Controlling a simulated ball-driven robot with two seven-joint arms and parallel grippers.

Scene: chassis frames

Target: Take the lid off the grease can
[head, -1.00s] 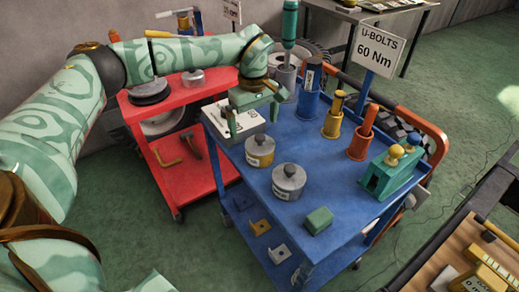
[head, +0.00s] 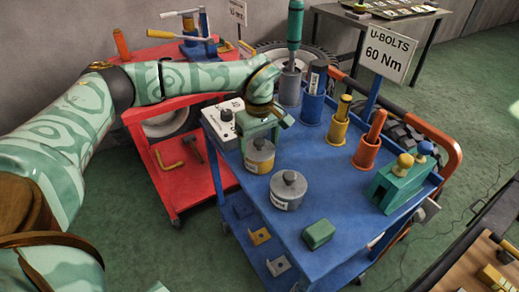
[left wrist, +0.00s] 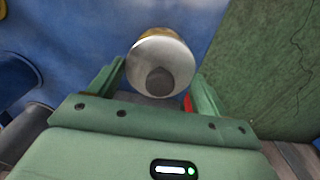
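Two grey-lidded cans stand on the blue cart top (head: 338,205). One can has a yellow band (head: 260,160); the other is a plain grey can (head: 287,190) nearer the front. Their labels are too small to read, so I cannot tell which is the grease can. My left gripper (head: 261,137) is open and empty, pointing down just above the yellow-banded can. In the left wrist view, this can's round lid and dark knob (left wrist: 160,80) show between the spread fingers (left wrist: 155,88). The lid is on. My right gripper is not in view.
A white box (head: 220,122) stands behind and left of the cans. A green block (head: 318,233) lies in front. Blue, yellow and orange holders with tools (head: 340,120) stand to the right. A red cart (head: 190,185) is at the left.

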